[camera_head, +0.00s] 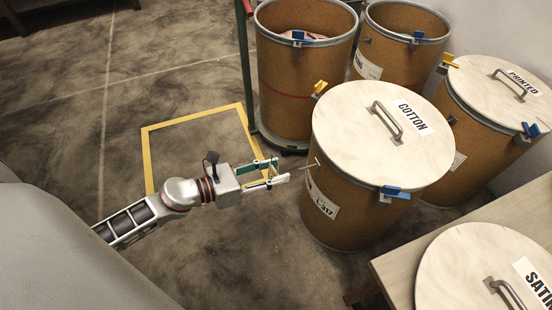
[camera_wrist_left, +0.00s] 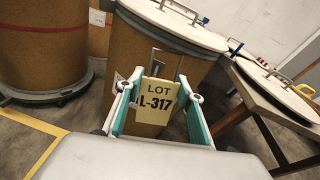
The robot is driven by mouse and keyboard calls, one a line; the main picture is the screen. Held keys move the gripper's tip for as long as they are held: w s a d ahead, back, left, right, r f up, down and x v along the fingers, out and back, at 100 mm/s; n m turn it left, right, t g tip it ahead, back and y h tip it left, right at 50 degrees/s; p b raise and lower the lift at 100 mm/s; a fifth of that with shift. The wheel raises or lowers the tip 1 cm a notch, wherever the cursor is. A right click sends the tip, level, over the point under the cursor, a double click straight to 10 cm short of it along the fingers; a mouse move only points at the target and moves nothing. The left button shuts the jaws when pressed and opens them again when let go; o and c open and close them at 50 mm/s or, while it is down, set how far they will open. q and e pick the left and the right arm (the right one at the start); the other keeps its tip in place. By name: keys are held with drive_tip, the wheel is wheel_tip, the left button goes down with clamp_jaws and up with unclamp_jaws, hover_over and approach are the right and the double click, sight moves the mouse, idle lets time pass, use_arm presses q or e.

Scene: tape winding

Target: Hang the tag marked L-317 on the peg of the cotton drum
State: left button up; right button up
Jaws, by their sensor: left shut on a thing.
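The cotton drum (camera_head: 345,200) is brown with a pale lid marked COTTON (camera_head: 375,120) and a label reading L-317 on its side. Its peg (camera_head: 310,164) sticks out from the side facing my left gripper. My left gripper (camera_head: 279,172) is shut on a yellow tag marked LOT L-317 (camera_wrist_left: 162,102), held upright between the fingers in the left wrist view. The tag is in front of the drum, and a thin metal piece shows just above it. Whether the tag touches the peg I cannot tell. My right gripper is not in view.
An open drum (camera_head: 303,75) on a wheeled base stands behind, with another open drum (camera_head: 398,45) beside it. The printed drum (camera_head: 490,120) is at the right. A table (camera_head: 405,275) with the satin drum's lid (camera_head: 470,265) is at front right. A yellow floor square (camera_head: 147,160) is clear.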

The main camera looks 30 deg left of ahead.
use_arm(q)
drive_tip(key=shift+g+h, duration=0.3)
drive_tip(key=f, duration=0.2)
drive_tip(key=f+b, duration=0.1)
drive_tip(key=f, duration=0.1)
drive_tip(key=s+f, duration=0.1)
drive_tip(key=f, duration=0.1)
drive_tip(key=shift+a+f+b, duration=0.2)
drive_tip(key=shift+a+b, duration=0.05)
drive_tip(key=shift+b, duration=0.05)
drive_tip(key=shift+f, duration=0.3)
drive_tip(key=shift+w+r+m, duration=0.15)
drive_tip(key=shift+m, duration=0.15)
drive_tip(key=x, duration=0.9)
drive_tip(key=shift+w+d+r+p, duration=0.15)
drive_tip(key=shift+d+r+p, duration=0.05)
drive_tip(key=shift+d+p, duration=0.15)
drive_tip(key=shift+w+d+f, duration=0.15)
drive_tip(key=shift+w, duration=0.2)
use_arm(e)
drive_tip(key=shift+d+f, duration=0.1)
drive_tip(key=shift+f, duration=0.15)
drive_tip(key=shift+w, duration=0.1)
